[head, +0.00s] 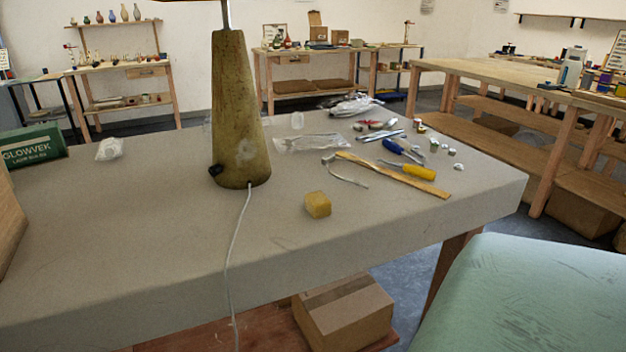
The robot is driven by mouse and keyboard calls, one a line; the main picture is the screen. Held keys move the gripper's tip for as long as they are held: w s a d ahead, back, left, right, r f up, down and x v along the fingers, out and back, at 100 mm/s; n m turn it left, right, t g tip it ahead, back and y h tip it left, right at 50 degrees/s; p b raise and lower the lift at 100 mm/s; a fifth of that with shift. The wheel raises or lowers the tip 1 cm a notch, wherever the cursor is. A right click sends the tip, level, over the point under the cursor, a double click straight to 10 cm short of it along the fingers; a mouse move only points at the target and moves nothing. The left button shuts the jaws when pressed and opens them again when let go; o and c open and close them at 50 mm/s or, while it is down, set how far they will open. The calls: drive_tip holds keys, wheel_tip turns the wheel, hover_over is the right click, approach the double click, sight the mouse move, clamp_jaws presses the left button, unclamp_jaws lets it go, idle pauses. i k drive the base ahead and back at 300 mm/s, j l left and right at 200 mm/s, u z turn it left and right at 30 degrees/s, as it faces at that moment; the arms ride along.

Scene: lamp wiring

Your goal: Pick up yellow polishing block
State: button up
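The yellow polishing block (318,205) sits on the grey worktable (150,230), near its front edge. It is a small cube with worn-looking faces, and nothing touches it. It stands to the right of and in front of the tall tapered lamp base (238,110). My gripper is not in view.
A white cord (236,250) runs from the lamp base over the front edge. Right of the block lie a wooden ruler (395,175), a yellow-handled screwdriver (408,170) and bent wire (345,174). A green box (33,145) stands left. A teal surface (530,300) is front right.

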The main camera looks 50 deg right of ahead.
sight(319, 206)
drive_tip(key=z, duration=1.5)
drive_tip(key=k+l, duration=0.05)
